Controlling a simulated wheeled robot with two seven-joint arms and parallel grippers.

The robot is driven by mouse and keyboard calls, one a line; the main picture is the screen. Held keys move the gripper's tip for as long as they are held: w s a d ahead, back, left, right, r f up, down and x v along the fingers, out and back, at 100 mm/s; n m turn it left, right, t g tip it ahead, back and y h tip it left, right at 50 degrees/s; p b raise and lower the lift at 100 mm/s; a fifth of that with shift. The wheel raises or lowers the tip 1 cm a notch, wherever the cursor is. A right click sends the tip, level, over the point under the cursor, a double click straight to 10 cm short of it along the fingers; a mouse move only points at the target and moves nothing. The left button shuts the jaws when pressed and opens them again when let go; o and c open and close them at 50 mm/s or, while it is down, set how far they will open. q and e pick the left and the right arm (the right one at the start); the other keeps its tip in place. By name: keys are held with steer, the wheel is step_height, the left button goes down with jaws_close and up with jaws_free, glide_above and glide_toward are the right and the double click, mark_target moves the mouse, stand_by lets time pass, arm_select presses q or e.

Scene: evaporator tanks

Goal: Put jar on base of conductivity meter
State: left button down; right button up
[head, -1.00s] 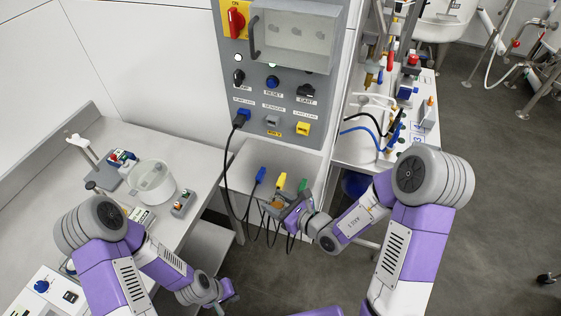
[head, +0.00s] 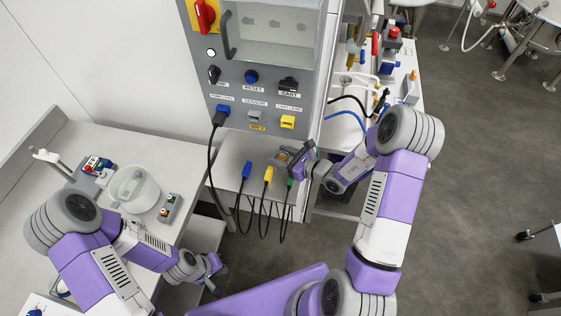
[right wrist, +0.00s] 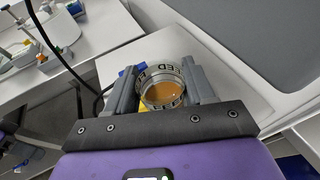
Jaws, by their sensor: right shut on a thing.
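The jar (right wrist: 163,88) is round, with amber contents and a lettered band around its rim. My right gripper (right wrist: 163,84) is shut on it, one finger on each side. In the head view the jar (head: 282,160) is small and partly covered by my right gripper (head: 289,157), above the shelf under the control panel. A grey instrument (head: 97,167) with a coloured front and a pale post stands on the left bench; it looks like the conductivity meter. I cannot make out its base clearly. My left gripper (head: 213,272) hangs low beside the bench; its jaws are unclear.
A clear pot (head: 134,187) and a small grey box (head: 170,208) stand on the left bench (head: 75,137). Blue, yellow and green plugs (head: 268,175) hang on black cables at the shelf (head: 230,158) edge. A cable from the panel (head: 250,103) hangs between bench and shelf.

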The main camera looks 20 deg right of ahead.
step_height(320, 180, down, 4)
steer(key=b, duration=0.2)
steer(key=shift+w+f+b, duration=0.1)
steer(key=shift+w+b, duration=0.05)
steer(key=shift+b, duration=0.15)
steer(key=shift+w+d+f, duration=0.1)
steer(key=shift+d+f, duration=0.05)
steer(key=shift+f, duration=0.15)
steer(key=shift+w, duration=0.35)
steer(key=shift+s+f, duration=0.15)
steer(key=shift+f, duration=0.05)
steer(key=o, duration=1.3)
